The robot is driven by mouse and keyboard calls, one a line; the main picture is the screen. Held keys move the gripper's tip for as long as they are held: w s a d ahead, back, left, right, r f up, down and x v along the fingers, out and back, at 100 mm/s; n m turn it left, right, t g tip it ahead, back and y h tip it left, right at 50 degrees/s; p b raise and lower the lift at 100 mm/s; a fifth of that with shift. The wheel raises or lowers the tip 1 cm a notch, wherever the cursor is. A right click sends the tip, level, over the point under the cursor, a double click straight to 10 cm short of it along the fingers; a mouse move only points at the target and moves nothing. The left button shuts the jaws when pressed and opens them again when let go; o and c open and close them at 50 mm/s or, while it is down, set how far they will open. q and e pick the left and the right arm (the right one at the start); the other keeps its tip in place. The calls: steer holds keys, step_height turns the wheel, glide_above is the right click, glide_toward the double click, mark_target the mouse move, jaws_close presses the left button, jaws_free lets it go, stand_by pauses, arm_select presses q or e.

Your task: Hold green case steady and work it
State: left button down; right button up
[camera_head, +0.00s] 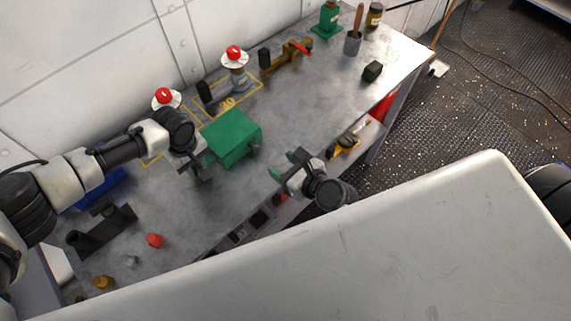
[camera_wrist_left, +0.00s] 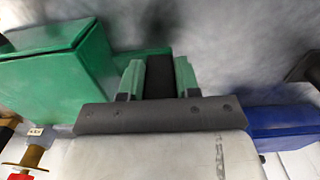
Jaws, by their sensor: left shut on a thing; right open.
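The green case (camera_head: 231,138) stands on the metal bench, with a small knob-like part on its right side. In the left wrist view the green case (camera_wrist_left: 60,75) fills the left side. My left gripper (camera_head: 200,172) is at the case's left side. In the left wrist view its green-padded fingers (camera_wrist_left: 159,78) are shut on a dark bar (camera_wrist_left: 160,76), which seems joined to the case's low green edge; the join is partly hidden. My right gripper (camera_head: 288,164) is open and empty, right of the case and apart from it, over the bench's front edge.
Two red-topped fixtures (camera_head: 235,60) stand behind the case, with a brass clamp-like tool (camera_head: 287,55) farther along. A blue bin (camera_head: 100,190), a black cradle (camera_head: 102,228) and a red piece (camera_head: 155,240) lie to the left. The bench right of the case is mostly clear up to a small black block (camera_head: 372,71).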

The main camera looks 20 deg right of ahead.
steer(key=shift+s, duration=0.15)
arm_select(q)
steer(key=c, duration=0.7)
jaws_free()
steer(key=shift+r, duration=0.1)
